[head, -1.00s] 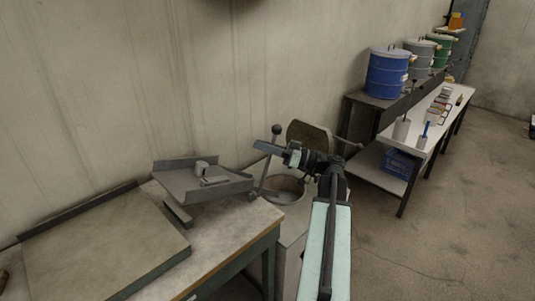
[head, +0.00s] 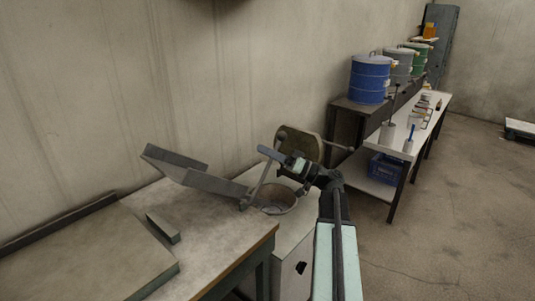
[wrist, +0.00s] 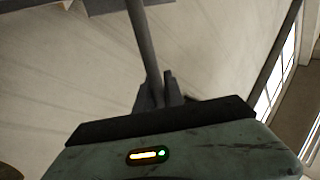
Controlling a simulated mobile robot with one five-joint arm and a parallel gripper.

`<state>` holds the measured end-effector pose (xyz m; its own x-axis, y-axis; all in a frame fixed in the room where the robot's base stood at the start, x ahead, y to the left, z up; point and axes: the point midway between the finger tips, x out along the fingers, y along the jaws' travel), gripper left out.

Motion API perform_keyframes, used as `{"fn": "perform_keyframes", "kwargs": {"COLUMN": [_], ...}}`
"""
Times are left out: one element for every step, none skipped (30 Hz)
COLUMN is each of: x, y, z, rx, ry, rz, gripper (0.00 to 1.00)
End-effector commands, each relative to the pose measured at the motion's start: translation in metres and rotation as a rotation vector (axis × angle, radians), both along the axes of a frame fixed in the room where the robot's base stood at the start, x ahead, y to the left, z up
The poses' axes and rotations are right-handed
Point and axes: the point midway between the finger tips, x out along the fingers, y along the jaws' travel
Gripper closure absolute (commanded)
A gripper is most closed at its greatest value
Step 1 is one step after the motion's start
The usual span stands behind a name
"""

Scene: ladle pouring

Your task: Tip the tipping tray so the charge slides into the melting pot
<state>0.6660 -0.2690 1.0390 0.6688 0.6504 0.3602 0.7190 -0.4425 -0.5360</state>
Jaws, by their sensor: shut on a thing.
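The grey tipping tray (head: 215,184) is steeply tilted in the head view. Its left end is raised and its right end is low beside the pot's rim. No charge shows on the visible part of the tray; its inside is mostly hidden by its side wall. The melting pot (head: 278,208) is a round opening in a pale housing, just right of the tray's low end; its contents are too dim to tell. My gripper (head: 269,154) is shut on the tray's lever (head: 259,178) near its top. The lever also shows in the wrist view (wrist: 143,40), running up from the jaws.
The pot's round lid (head: 301,146) stands open behind my gripper. A workbench (head: 215,225) with a small block (head: 163,228) is below the tray. Blue, grey and green drums (head: 370,80) and a white table (head: 425,120) stand along the wall at right.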

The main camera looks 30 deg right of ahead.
Motion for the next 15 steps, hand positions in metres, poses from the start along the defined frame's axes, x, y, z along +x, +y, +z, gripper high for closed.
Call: {"fn": "perform_keyframes", "kwargs": {"x": [0.0012,0.0019,0.0027,0.0032,0.0037,0.0041,0.0045,0.0048,0.0051,0.0054,0.0057,0.006,0.0061,0.0063,0.0064], "y": [0.0003,0.0014,0.0028,0.0036,0.0044,0.0053,0.006,0.0066,0.0074,0.008,0.0085,0.0092,0.0095,0.0099,0.0103], "z": [-0.0016,-0.0017,-0.0017,-0.0017,-0.0017,-0.0017,-0.0017,-0.0016,-0.0017,-0.0017,-0.0018,-0.0018,-0.0019,-0.0019,-0.0019], "rx": [0.004,0.006,0.007,0.007,0.009,0.009,0.008,0.009,0.008,0.009,0.009,0.008,0.008,0.008,0.008], "ry": [0.003,0.005,0.005,0.006,0.006,0.007,0.007,0.007,0.007,0.007,0.008,0.008,0.008,0.008,0.008], "rz": [0.001,0.004,0.005,0.007,0.008,0.01,0.011,0.012,0.013,0.014,0.015,0.016,0.016,0.016,0.018], "gripper": [1.0,1.0,1.0,1.0,1.0,1.0,1.0,1.0,1.0,1.0,1.0,1.0,1.0,1.0,0.82]}}
